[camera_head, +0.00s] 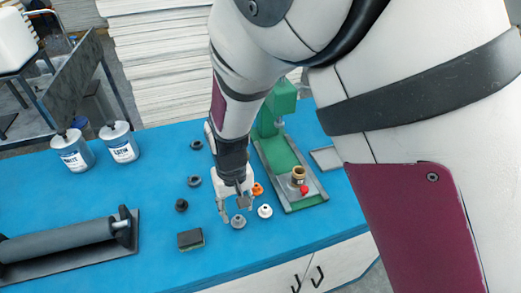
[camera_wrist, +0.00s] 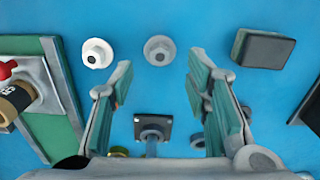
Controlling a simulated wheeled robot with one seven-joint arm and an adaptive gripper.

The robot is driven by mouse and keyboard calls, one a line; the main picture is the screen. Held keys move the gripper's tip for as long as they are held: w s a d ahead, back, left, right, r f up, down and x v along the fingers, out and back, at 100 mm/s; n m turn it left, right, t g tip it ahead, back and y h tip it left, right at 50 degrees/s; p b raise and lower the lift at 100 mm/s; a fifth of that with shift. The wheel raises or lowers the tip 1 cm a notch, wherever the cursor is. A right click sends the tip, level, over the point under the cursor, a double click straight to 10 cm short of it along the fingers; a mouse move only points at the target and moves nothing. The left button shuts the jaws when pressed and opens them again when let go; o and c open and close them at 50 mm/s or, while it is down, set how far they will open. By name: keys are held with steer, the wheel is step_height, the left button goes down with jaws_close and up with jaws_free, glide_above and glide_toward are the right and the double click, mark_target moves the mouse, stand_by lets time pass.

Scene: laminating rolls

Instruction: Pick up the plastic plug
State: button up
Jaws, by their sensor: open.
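Several small round parts lie on the blue table, and I cannot tell for certain which is the plastic plug. A white flanged plug (camera_head: 265,211) also shows in the wrist view (camera_wrist: 97,54). A grey flanged plug (camera_head: 238,222) lies beside it and shows in the wrist view (camera_wrist: 160,50), just beyond the fingertips. An orange part (camera_head: 257,189) is mostly hidden behind a finger in the wrist view. My gripper (camera_head: 237,211) points down with its fingers (camera_wrist: 160,68) spread and empty. A dark square piece with a ring (camera_wrist: 152,128) shows between the fingers.
A green press (camera_head: 282,157) with a brass part and red knob stands to the right. A dark block (camera_head: 190,239) lies front left of my gripper. Dark rings (camera_head: 194,181) lie left of it. A roller (camera_head: 60,240) and two tins (camera_head: 119,142) stand further left.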

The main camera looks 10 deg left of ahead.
mark_target(238, 218)
steer(key=shift+s+d+f+p, duration=0.1)
steer(key=shift+f+p, duration=0.25)
steer(key=shift+f, duration=2.4)
steer(key=c, duration=0.8)
